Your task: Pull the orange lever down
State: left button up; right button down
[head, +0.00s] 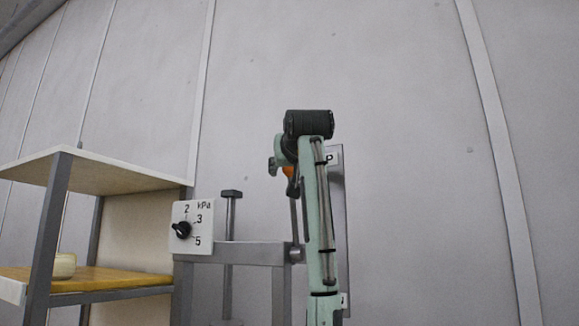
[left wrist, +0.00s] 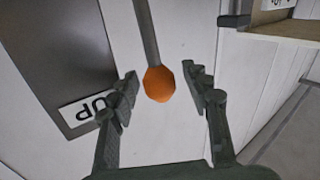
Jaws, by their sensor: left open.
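The orange lever knob (head: 288,171) sits at the top of a thin grey rod, partly hidden by my left gripper in the head view. The lever stands up beside a grey plate (head: 339,215) with a label, partly hidden by my arm. In the left wrist view the round orange knob (left wrist: 159,84) and its rod show clearly. My left gripper (head: 283,177) is open around the knob. In the left wrist view its fingers (left wrist: 163,92) are on either side of the knob, with gaps on both sides. The label there reads UP (left wrist: 92,110). My right gripper is not in view.
A white dial panel (head: 193,227) marked kPa with a black knob stands left of the lever on a grey frame (head: 245,253). A grey post (head: 230,235) rises behind the frame. A shelf (head: 90,172) with a pale round item (head: 64,266) is at far left.

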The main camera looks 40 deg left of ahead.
pick_arm(q)
grip_shut()
dwell(0.3)
jog(key=shift+f, duration=0.1)
